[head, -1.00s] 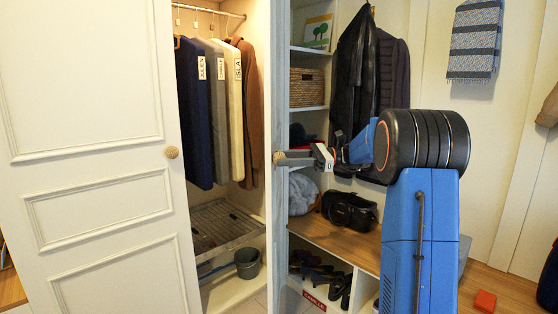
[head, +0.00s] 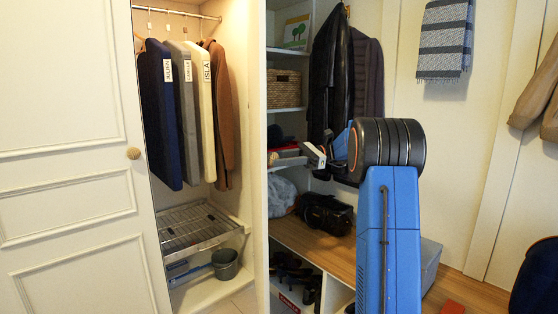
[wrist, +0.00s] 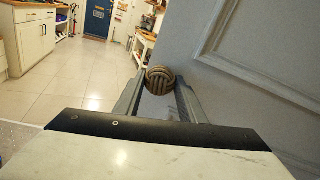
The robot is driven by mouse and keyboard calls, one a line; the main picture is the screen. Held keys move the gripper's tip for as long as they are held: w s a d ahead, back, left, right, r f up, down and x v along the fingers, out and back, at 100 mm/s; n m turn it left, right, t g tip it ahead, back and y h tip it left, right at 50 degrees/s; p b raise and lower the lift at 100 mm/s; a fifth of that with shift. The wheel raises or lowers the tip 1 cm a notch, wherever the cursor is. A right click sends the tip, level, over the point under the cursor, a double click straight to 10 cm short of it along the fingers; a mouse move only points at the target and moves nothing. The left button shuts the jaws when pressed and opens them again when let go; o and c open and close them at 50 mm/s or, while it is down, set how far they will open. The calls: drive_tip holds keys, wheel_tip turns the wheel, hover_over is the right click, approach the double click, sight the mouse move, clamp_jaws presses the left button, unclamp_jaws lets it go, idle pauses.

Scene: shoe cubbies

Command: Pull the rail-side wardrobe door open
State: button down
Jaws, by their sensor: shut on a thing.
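My gripper (wrist: 158,100) is shut on a round, woven-looking knob (wrist: 160,80) in the wrist view. The knob also shows in the head view (head: 273,158), at the right side of the wardrobe opening. The grey, panelled face of the held door (wrist: 245,75) fills the right of the wrist view. In the head view this door is nearly edge-on and hard to make out. The wardrobe interior stands exposed, with a hanging rail (head: 170,11) and several labelled garments (head: 200,100). A cream door (head: 70,190) with its own round knob (head: 133,153) stands at the left.
Right of the wardrobe are shelves with a basket (head: 284,88), a wooden bench (head: 320,247) with a black bag (head: 327,213), and hanging dark coats (head: 332,75). Inside the wardrobe are a wire rack (head: 195,228) and grey bucket (head: 225,264). The wrist view shows open tiled floor (wrist: 85,75).

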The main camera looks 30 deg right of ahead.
idle(0.3)
drive_tip(key=c, duration=1.2)
unclamp_jaws()
drive_tip(key=shift+d, duration=0.2)
